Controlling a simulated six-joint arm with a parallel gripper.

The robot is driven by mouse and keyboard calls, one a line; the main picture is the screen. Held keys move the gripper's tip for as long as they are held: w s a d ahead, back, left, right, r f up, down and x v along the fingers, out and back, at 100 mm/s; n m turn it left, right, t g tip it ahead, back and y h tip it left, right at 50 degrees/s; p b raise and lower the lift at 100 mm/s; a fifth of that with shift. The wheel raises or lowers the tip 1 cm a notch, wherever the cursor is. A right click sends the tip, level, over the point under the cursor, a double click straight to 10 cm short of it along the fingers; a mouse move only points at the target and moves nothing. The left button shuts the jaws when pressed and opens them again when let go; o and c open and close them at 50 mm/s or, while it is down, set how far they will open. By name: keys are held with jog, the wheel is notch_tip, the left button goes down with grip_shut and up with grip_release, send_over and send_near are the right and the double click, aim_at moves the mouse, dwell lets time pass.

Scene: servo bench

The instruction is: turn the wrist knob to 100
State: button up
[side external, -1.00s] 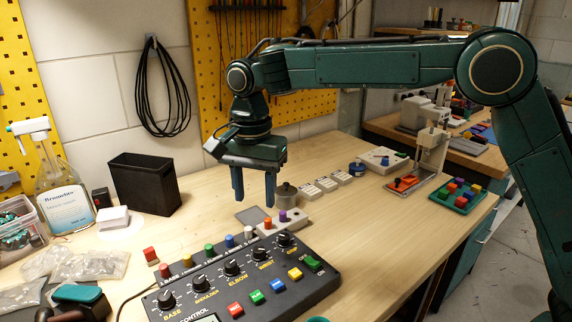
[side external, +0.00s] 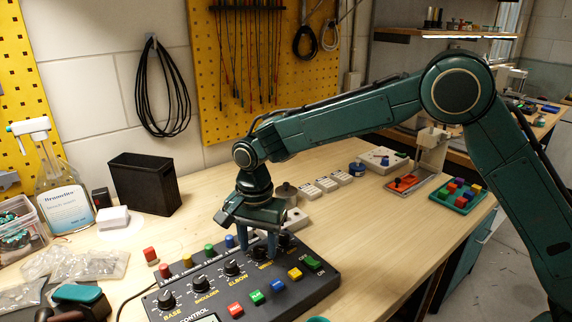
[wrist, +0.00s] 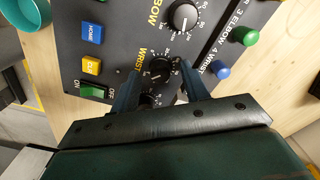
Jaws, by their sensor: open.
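The black control panel (side external: 215,290) lies on the bench with a row of dial knobs. The wrist knob (wrist: 160,72) is black with a white pointer line, next to the "WRIST" label; its scale numbers are too small to read surely. My gripper (side external: 260,252) is low over the panel, pointing down. In the wrist view my gripper (wrist: 158,70) is open, with one finger on each side of the wrist knob. I cannot tell whether the fingers touch it. In the side view the fingers partly hide this knob.
The elbow knob (wrist: 185,17) sits beside the wrist knob, and a further knob (wrist: 150,99) is close under my gripper. Coloured buttons (side external: 277,285) line the panel's front. Coloured pegs (side external: 209,250) stand behind the dials.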

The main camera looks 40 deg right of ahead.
jog(key=shift+f, duration=0.3)
jog(key=c, duration=1)
